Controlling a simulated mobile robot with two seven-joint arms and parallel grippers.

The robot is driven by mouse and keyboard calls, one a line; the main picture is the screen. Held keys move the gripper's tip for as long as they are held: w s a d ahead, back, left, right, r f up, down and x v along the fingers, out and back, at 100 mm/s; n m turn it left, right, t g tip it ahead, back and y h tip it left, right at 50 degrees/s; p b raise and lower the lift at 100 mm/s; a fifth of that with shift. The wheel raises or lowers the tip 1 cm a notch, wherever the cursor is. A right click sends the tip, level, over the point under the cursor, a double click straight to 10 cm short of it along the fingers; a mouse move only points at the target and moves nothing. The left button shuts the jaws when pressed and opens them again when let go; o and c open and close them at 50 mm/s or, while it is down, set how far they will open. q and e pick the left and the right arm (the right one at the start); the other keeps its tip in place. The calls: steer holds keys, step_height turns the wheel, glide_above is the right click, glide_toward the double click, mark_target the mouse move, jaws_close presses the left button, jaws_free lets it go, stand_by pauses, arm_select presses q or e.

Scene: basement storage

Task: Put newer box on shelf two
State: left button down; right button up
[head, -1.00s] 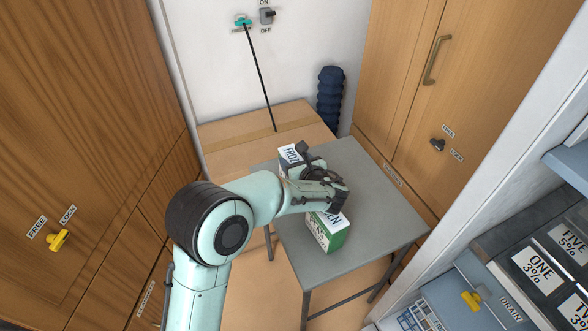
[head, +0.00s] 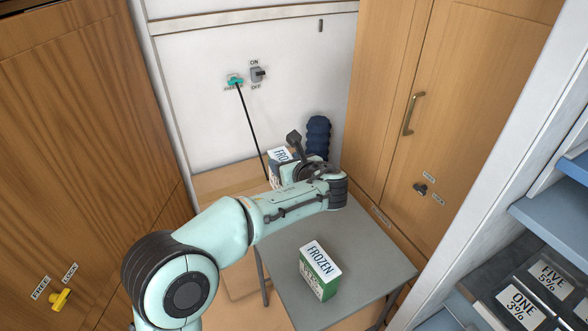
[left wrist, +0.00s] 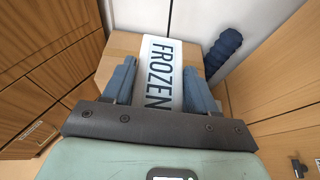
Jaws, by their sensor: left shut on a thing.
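My left gripper (head: 284,172) is shut on a white-topped box (head: 279,156) marked FROZEN. It holds the box at the far left part of the grey table, apparently above its top. In the left wrist view the box (left wrist: 160,72) sits between the two blue-grey fingers. In the head view my wrist hides much of it. A second FROZEN box (head: 320,270), white and green, stands on the grey table (head: 365,245) nearer me. Blue shelves (head: 548,222) are at the right edge; which one is shelf two cannot be told. My right gripper is not in view.
A cardboard carton (head: 222,186) is behind the table. A dark blue ribbed column (head: 318,138) stands by the back wall. Wooden cabinets (head: 85,150) flank both sides. Dark boxes marked ONE 3% (head: 522,306) and FIVE 5% (head: 556,280) are by the shelves.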

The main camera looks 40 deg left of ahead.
arm_select(q)
steer(key=shift+r, duration=0.55)
steer(key=shift+w+d+p, duration=0.1)
steer(key=shift+d+p, duration=0.15)
steer(key=shift+p, duration=0.05)
steer(key=d+f+m+t+h+p, duration=0.3)
steer(key=d+m+h+p, duration=0.1)
steer(key=d, duration=0.6)
steer(key=d+f+m+t+h+p, duration=0.3)
steer(key=d+p, duration=0.4)
steer(key=d, duration=0.3)
steer(key=shift+w+m+t+h, duration=0.25)
steer(key=shift+m+h, duration=0.25)
steer(key=shift+m, duration=0.5)
steer(key=shift+s+f, duration=0.1)
